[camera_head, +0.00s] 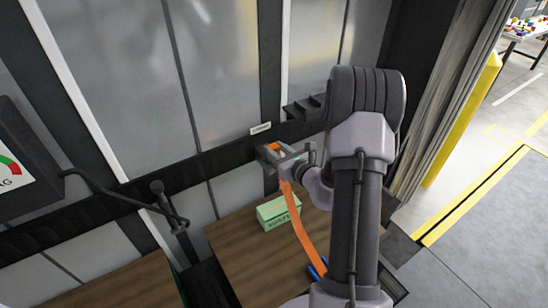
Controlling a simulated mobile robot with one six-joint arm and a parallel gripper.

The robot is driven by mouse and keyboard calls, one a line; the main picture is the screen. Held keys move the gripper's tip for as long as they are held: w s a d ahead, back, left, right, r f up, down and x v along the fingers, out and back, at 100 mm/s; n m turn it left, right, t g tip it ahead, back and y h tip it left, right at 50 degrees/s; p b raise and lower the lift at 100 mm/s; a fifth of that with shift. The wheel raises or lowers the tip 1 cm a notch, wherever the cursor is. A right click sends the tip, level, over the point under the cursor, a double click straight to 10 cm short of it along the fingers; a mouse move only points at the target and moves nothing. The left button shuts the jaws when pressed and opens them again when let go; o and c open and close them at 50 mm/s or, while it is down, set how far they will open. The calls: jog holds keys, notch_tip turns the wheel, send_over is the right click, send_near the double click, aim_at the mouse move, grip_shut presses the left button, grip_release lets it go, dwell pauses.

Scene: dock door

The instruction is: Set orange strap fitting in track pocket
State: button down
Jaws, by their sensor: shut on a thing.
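My gripper (283,156) is up at the black wall track (213,162), at the right part of its visible length. It is shut on the orange strap fitting (273,147), of which only a small orange part shows between the fingers. The orange strap (302,232) hangs from below my gripper down toward the wooden surface. The track pocket is hidden behind the gripper, so I cannot tell whether the fitting is in it or in front of it. A small white label (261,128) sits just above the gripper.
A green box (279,212) stands on the wooden surface (238,243) below the gripper. A blue thing (317,269) lies partly behind my arm. A yellow post (462,118) stands right.

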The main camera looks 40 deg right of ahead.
jog(key=shift+w+f, duration=0.1)
jog(key=shift+w, duration=0.3)
notch_tip(320, 180, down, 4)
jog(key=shift+r+b, duration=0.2)
jog(key=shift+b, duration=0.55)
jog(key=shift+r, duration=0.1)
jog(key=c, duration=1.1)
grip_release()
jog(key=shift+o, duration=0.2)
